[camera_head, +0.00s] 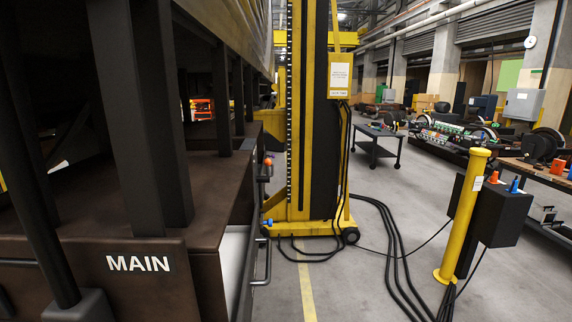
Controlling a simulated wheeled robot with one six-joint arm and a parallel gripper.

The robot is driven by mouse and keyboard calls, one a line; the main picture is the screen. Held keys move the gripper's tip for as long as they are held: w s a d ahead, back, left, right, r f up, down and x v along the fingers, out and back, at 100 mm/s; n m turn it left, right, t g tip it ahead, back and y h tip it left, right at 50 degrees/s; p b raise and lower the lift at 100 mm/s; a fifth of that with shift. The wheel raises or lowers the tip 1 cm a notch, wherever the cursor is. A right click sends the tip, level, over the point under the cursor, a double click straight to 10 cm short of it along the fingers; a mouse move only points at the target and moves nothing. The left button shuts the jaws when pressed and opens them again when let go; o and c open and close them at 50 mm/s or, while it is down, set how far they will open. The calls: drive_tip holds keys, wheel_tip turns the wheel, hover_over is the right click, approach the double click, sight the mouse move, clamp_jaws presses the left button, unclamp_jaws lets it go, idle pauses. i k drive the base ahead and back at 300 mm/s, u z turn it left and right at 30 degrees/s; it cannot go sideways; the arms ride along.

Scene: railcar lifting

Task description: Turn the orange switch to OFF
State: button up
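A small orange piece (493,177) stands on top of a black box (502,212) at the right, beside a blue piece (515,186). It may be the orange switch, but it is too small to read any ON or OFF mark or its position. Another small orange-red knob (268,162) shows at the railcar's side, near the yellow lifting column (300,130); I cannot tell its kind. My gripper is not in view.
A brown railcar frame marked MAIN (140,263) fills the left. A yellow post (463,215) stands before the black box. Black cables (392,250) lie across the floor from the column. A dark cart (376,148) stands farther back. Grey floor is open in the middle.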

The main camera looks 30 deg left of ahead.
sight(268, 170)
drive_tip(key=u, duration=0.2)
drive_tip(key=i, duration=0.85)
drive_tip(key=u, duration=0.55)
